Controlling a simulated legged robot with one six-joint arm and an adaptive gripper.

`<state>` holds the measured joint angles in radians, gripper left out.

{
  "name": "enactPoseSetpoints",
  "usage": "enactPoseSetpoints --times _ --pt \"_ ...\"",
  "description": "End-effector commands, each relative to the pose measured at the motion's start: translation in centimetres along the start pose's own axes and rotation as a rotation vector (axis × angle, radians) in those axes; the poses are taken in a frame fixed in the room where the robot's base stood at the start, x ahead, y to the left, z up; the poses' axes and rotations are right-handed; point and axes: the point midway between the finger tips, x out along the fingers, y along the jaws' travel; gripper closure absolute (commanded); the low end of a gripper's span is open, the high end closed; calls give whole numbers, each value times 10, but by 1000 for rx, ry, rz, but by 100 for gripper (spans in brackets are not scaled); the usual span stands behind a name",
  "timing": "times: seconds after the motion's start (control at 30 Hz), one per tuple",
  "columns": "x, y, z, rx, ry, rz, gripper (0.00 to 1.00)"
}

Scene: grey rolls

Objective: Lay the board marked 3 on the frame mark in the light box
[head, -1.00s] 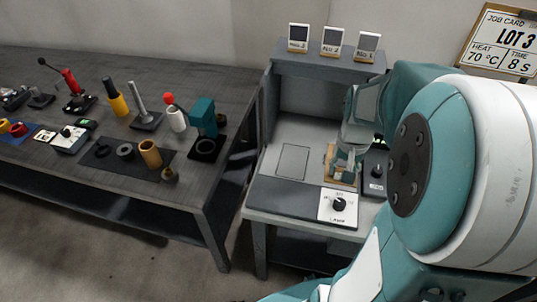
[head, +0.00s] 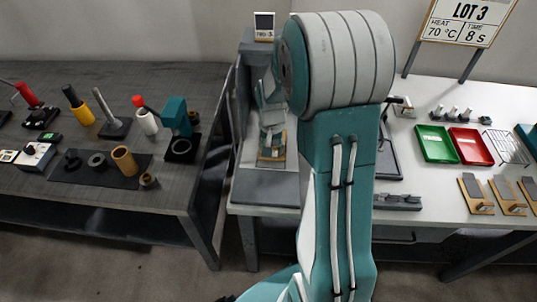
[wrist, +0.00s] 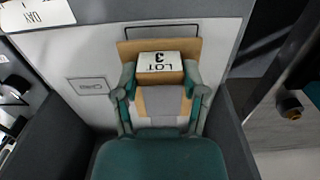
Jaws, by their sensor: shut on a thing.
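The board marked 3 (wrist: 187,48) is a brown board with a white "LOT 3" label block, upside down in the wrist view. My gripper (wrist: 160,82) is shut on it, with one finger at each side. In the head view the board (head: 271,158) is over the floor of the light box (head: 262,188), towards its left wall, below my gripper (head: 271,136). I cannot tell whether it touches the floor. A small outlined rectangle with unreadable text (wrist: 88,86) shows beside it in the wrist view.
A lamp card (wrist: 36,14) lies on the box's front panel. Left is a dark bench (head: 90,190) with several tools. Right is a white table with green (head: 436,144) and red (head: 471,147) trays and several wooden stands (head: 476,194). My arm hides the box's right side.

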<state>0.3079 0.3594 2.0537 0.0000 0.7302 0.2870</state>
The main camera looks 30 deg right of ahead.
Motion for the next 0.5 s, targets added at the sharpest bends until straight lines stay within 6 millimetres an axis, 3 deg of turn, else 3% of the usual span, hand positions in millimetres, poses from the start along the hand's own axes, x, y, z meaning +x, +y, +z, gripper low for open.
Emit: enactPoseSetpoints --times 0.2,0.4,0.5 --pt "14 -8 -7 0 0 -1 92" --pt "41 -9 -6 1 0 1 92" --pt "43 -10 -6 1 4 0 92"
